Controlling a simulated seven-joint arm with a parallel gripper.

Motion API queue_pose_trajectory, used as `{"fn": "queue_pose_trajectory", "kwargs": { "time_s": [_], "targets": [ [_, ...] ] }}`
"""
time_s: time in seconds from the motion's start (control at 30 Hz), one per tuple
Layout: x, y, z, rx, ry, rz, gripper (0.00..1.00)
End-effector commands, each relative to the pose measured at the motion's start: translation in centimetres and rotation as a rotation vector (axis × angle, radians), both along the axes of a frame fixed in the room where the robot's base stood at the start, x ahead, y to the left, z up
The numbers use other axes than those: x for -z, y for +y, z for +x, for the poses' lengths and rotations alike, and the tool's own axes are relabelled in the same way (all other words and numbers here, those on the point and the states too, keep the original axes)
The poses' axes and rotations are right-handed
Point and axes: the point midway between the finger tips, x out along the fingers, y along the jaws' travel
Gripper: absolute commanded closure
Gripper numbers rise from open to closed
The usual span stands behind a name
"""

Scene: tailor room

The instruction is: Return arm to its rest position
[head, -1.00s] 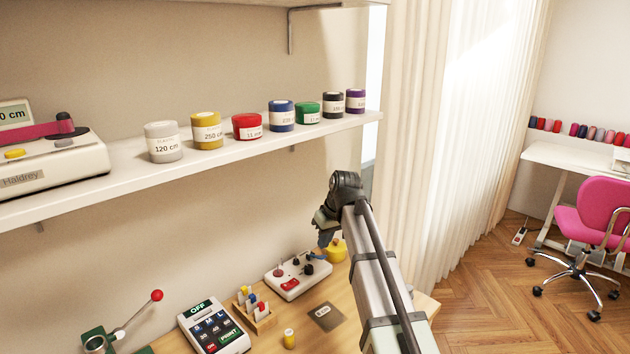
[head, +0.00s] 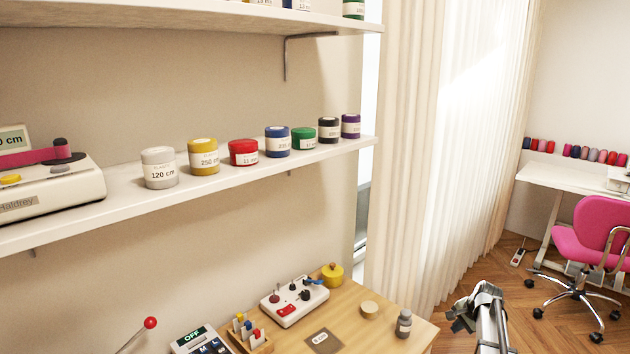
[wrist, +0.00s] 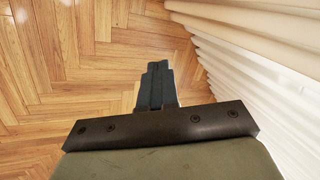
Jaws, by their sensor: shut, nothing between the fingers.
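My arm shows at the lower right of the head view, in front of the curtain and beyond the right end of the wooden table (head: 375,330). In the wrist view my gripper (wrist: 158,75) is shut, its two dark fingers together with nothing between them. It points over bare herringbone floor (wrist: 90,60), with the pale curtain (wrist: 250,60) to the right. It is apart from the table and touches nothing that I can see.
A wall shelf (head: 110,205) holds several labelled jars and a measuring machine (head: 50,190). The table carries a control box (head: 295,300), a yellow pot (head: 332,275) and a small grey bottle (head: 404,323). A pink chair (head: 595,235) stands at right.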

Motion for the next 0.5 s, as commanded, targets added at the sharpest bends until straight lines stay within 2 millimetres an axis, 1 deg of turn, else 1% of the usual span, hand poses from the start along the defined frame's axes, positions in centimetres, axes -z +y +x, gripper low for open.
{"fn": "queue_pose_trajectory", "kwargs": {
  "time_s": [0.03, 0.1, 0.2, 0.27, 0.3, 0.37, 0.4, 0.47, 0.5],
  "targets": [
    [1.8, -1.8, -1.3, 0.069, 0.012, 0.018, 1.00],
    [4.0, -3.2, -2.7, 0.142, 0.025, 0.038, 1.00],
    [6.9, -3.7, -4.7, 0.197, 0.052, 0.055, 1.00],
    [8.8, -3.2, -5.9, 0.207, 0.072, 0.061, 1.00],
    [10.0, -2.6, -6.8, 0.203, 0.087, 0.063, 1.00],
    [11.8, -1.3, -8.1, 0.187, 0.113, 0.063, 1.00],
    [13.1, -0.3, -9.0, 0.165, 0.132, 0.060, 1.00],
    [15.0, 1.7, -10.5, 0.123, 0.163, 0.057, 1.00],
    [16.2, 3.1, -11.5, 0.089, 0.183, 0.054, 1.00]
  ]
}}
